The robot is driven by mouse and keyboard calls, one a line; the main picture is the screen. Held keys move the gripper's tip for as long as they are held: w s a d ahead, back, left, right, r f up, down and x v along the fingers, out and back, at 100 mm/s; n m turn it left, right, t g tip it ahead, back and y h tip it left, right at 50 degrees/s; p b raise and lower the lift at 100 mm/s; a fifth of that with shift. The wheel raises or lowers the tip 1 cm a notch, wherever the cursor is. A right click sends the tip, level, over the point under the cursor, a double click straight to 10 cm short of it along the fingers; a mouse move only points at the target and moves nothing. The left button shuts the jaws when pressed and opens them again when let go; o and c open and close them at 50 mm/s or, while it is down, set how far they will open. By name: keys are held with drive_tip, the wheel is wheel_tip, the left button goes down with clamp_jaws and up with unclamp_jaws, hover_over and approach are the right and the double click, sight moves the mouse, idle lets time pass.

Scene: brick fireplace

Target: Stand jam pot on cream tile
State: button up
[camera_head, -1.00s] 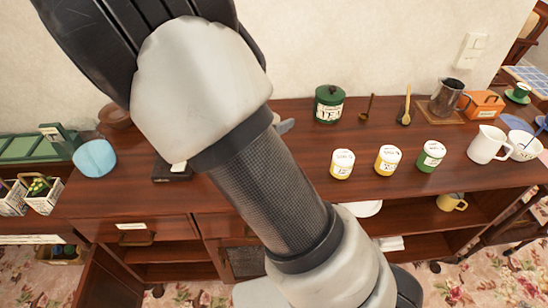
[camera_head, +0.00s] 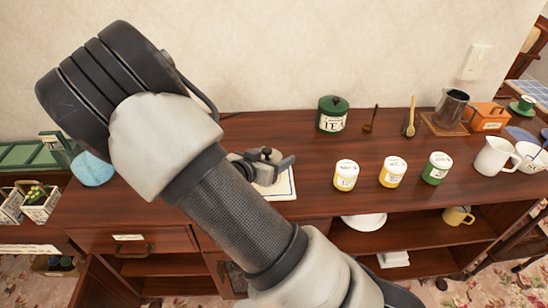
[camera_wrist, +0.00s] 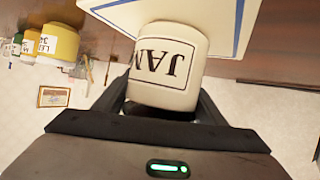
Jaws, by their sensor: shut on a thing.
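The jam pot (camera_wrist: 168,65) is a cream pot with JAM in black letters, upside down in the wrist view. My gripper (camera_head: 272,165) is shut on it, with dark fingers around its sides. The cream tile (camera_head: 283,187) lies on the wooden cabinet top, partly covered by my arm and gripper. In the wrist view the tile (camera_wrist: 125,14), with its blue border line, is right behind the pot's far end. I cannot tell whether pot and tile touch. The pot is not clearly visible in the head view.
A green TEA tin (camera_head: 332,115) stands behind. A white jug (camera_head: 493,156) is farther right. A blue rounded thing (camera_head: 92,170) is at left.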

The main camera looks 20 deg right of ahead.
drive_tip(key=o, duration=2)
drive_tip(key=shift+f, duration=0.1)
drive_tip(key=shift+r, duration=0.2)
drive_tip(key=p+v, duration=0.2)
drive_tip(key=v, duration=1)
drive_tip(key=shift+f, duration=0.1)
